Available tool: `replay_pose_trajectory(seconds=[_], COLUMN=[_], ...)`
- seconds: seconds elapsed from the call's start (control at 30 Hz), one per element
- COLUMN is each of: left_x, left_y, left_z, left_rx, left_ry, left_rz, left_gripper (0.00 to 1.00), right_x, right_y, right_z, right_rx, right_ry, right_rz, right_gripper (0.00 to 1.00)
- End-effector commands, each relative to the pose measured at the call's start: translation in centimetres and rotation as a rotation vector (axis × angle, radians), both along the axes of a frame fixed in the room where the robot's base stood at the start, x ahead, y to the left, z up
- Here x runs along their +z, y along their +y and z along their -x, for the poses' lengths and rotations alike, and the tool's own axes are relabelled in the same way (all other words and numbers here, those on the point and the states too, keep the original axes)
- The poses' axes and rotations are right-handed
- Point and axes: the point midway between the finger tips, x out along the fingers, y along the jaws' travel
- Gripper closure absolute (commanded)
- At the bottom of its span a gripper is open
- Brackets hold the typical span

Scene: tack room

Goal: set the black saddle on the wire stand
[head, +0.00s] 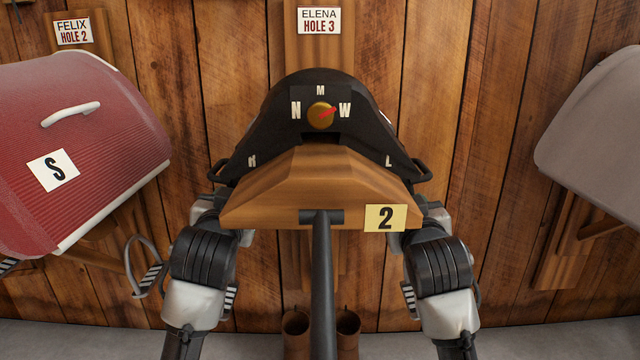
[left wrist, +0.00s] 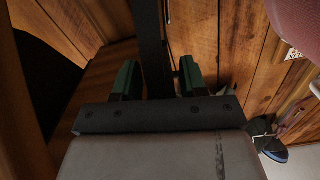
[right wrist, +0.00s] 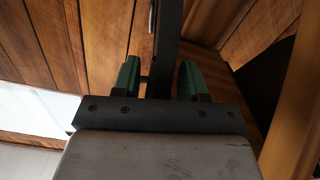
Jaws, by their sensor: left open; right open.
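The black saddle (head: 265,125) is at the centre of the head view, with a dial marked N, M and W on its front. It appears to rest over a wooden support (head: 320,190) with a yellow 2 label. A black loop handle shows on each side. My left gripper (left wrist: 157,78) is open, with a dark bar (left wrist: 150,40) between its green fingers. My right gripper (right wrist: 161,78) is open, with a similar dark bar (right wrist: 167,40) between its fingers. Both grippers are largely hidden in the head view, below the saddle's sides. I cannot make out a wire stand.
A dark post (head: 323,280) runs down from the wooden support. A red saddle (head: 95,140) marked S hangs at left under a FELIX HOLE 2 sign. A grey saddle (head: 600,140) is at right. The ELENA HOLE 3 sign (head: 319,21) is on the wall behind.

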Motion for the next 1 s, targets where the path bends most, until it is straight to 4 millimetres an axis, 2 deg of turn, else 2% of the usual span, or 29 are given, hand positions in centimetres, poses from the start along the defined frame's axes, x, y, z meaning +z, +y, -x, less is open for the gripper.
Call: replay_pose_trajectory(seconds=[0.2, 0.5, 1.0], left_x=[0.0, -0.01, -0.03], left_y=[0.02, 0.01, 0.01], left_z=[-0.01, 0.01, 0.02], left_rx=[0.0, 0.0, 0.0], left_ry=[0.0, 0.0, 0.001], left_rz=[0.0, 0.0, 0.0], left_gripper=[0.57, 1.0, 1.0], right_x=[0.0, 0.0, -0.03], right_y=[-0.02, -0.01, -0.01], right_z=[-0.01, 0.01, 0.01], right_rx=[0.0, 0.0, 0.0], right_ry=[0.0, 0.0, 0.0], right_rz=[0.0, 0.0, 0.0], right_gripper=[0.57, 1.0, 1.0])
